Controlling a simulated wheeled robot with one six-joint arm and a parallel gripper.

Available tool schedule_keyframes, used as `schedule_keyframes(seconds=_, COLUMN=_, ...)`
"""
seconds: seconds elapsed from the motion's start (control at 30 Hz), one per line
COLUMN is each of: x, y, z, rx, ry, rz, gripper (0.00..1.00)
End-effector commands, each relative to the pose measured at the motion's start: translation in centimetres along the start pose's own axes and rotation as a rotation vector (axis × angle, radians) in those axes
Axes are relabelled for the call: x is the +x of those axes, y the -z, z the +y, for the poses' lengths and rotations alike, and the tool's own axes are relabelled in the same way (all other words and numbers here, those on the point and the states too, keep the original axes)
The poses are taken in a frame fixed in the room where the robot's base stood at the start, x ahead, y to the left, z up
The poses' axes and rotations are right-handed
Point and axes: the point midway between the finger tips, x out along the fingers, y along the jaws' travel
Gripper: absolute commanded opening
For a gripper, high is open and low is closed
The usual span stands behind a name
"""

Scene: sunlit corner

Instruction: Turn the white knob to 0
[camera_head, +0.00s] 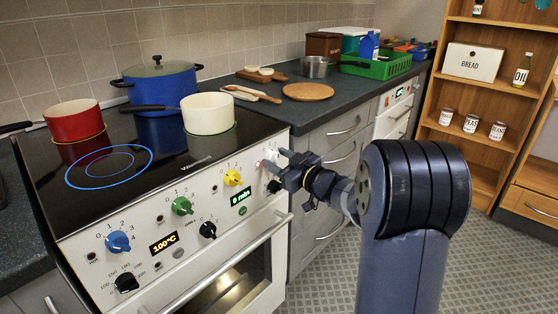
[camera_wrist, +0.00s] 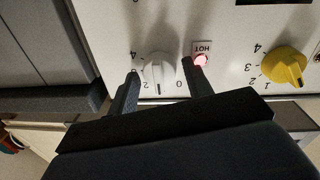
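The white knob (camera_wrist: 158,72) is on the stove's white front panel, near the middle of the wrist view. Its scale appears upside down there, with the 0 to the lower right of the knob. Its ridge seems to point down, between the 2 and the 0; the exact setting is hard to read. My gripper (camera_wrist: 161,69) is open, one finger on each side of the knob, with gaps visible. In the head view my gripper (camera_head: 287,170) is at the right end of the panel and mostly hides the white knob.
A lit red HOT lamp (camera_wrist: 201,60) is beside the right finger. The yellow knob (camera_wrist: 285,66) is farther right. Blue (camera_head: 118,242), green (camera_head: 182,206) and black knobs (camera_head: 208,230) share the panel. The oven handle (camera_head: 238,262) runs below. A blue ring glows on the cooktop.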

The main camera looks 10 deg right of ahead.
Motion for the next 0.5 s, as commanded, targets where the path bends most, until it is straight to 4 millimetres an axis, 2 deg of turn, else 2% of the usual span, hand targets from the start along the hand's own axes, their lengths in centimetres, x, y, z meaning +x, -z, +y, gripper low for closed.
schedule_keyframes(seconds=0.07, x=-0.02, y=0.01, z=0.0, rx=0.0, ry=0.0, rz=0.0, gripper=0.41)
schedule_keyframes(seconds=0.4, x=-0.03, y=0.01, z=0.01, rx=0.0, ry=0.0, rz=0.0, gripper=0.13)
schedule_keyframes(seconds=0.5, x=-0.03, y=0.0, z=0.01, rx=-0.001, ry=0.0, rz=0.0, gripper=0.12)
